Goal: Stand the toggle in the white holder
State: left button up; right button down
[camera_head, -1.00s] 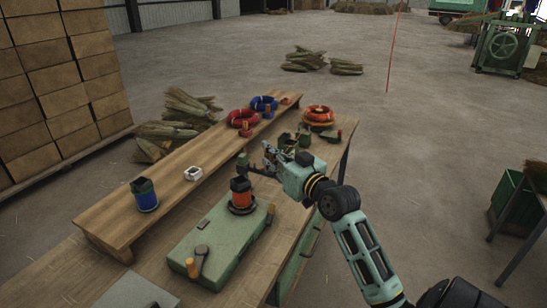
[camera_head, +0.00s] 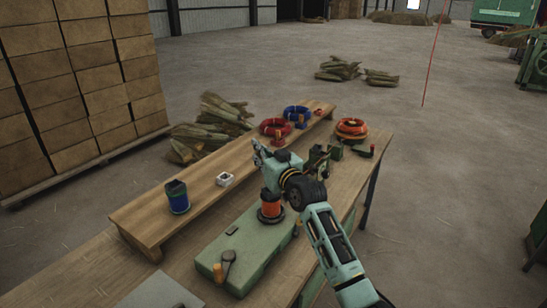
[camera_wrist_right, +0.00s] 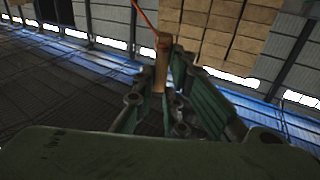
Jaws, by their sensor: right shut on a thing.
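The white holder (camera_head: 225,179) is a small square block with a dark opening on top, on the raised wooden shelf. My right gripper (camera_head: 260,150) is above the bench, up and to the right of the holder and clear of it. In the right wrist view its green fingers (camera_wrist_right: 165,108) are closed around a tan wooden toggle (camera_wrist_right: 161,72), which sticks up between them. A red cord (camera_wrist_right: 145,18) shows near the toggle's top end. In the head view the toggle cannot be made out clearly. My left gripper is not in view.
Coils of red (camera_head: 276,128), blue (camera_head: 297,115) and orange (camera_head: 351,128) lie farther back. The shelf around the holder is clear.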

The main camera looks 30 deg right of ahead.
jog(key=w+a+b, duration=0.2)
jog(key=w+b, duration=0.1)
jog(key=w, duration=0.4)
jog(key=w+a+b, duration=0.3)
jog(key=w, duration=0.4)
jog(key=shift+w, duration=0.15)
jog(key=shift+f, duration=0.1)
jog(key=f+b, duration=0.5)
jog(key=f, duration=0.1)
jog(key=w+f+b, duration=0.1)
jog(key=f+b, duration=0.2)
jog(key=f, duration=0.1)
jog(key=shift+w+a+b, duration=0.1)
jog(key=shift+a+b, duration=0.15)
jog(key=shift+b, duration=0.1)
dwell(0.4)
